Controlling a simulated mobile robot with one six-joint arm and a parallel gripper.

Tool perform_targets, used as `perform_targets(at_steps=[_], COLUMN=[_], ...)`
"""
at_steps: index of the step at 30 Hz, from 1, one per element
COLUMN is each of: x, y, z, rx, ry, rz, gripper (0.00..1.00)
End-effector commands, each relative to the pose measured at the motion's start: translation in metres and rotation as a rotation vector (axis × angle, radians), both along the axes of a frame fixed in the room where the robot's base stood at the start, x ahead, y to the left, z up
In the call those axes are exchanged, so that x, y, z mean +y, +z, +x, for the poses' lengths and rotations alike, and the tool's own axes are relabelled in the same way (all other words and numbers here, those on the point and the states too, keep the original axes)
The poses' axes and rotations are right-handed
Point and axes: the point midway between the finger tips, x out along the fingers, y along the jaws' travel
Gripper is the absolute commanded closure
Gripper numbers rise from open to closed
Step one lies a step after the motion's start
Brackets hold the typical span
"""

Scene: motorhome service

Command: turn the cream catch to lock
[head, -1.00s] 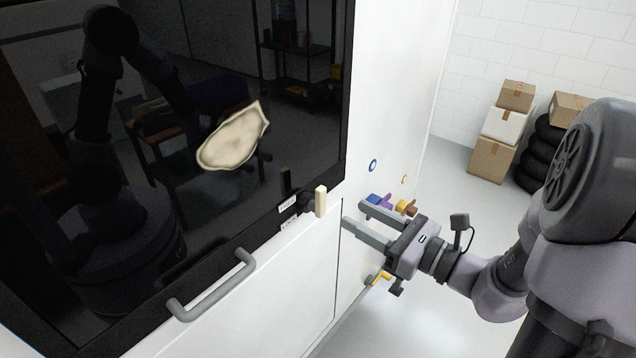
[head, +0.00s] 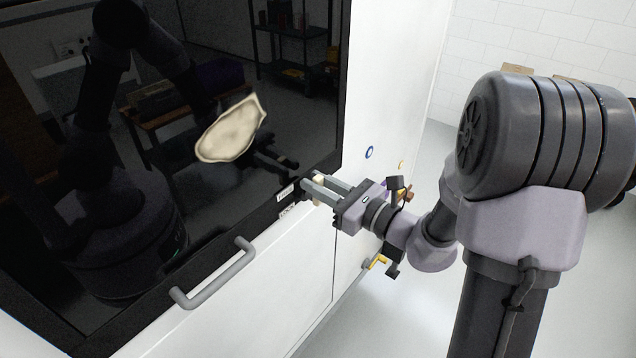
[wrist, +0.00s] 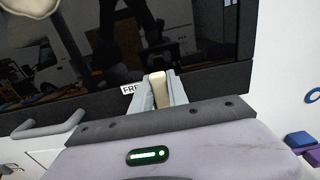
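The cream catch (wrist: 158,84) is a small pale block on the black frame's lower edge, beside a small white label. It stands upright in the wrist view, with one finger of my gripper (wrist: 160,88) close against each side. In the head view my gripper (head: 312,183) reaches in from the right. Its fingers cover most of the catch (head: 319,180), leaving only a pale bit visible. The fingers look shut on the catch; its base and pivot are hidden.
A dark glossy panel (head: 200,60) fills the left, with a pale patch (head: 230,132) on it. A grey handle bar (head: 213,275) sticks out below left. A yellow fitting (head: 376,262) and a blue ring (head: 369,152) are on the white side wall. Free floor lies right.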

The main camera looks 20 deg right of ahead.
Motion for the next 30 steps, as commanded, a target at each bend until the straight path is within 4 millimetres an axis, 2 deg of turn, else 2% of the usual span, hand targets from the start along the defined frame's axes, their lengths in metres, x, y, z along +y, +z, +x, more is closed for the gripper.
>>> perform_targets(at_steps=[14, 30], x=[-0.003, -0.018], y=[0.001, -0.003], z=[0.002, 0.013], rx=[0.048, 0.327], ry=[0.000, 0.000], rz=[0.065, 0.447], gripper=[1.00, 1.00])
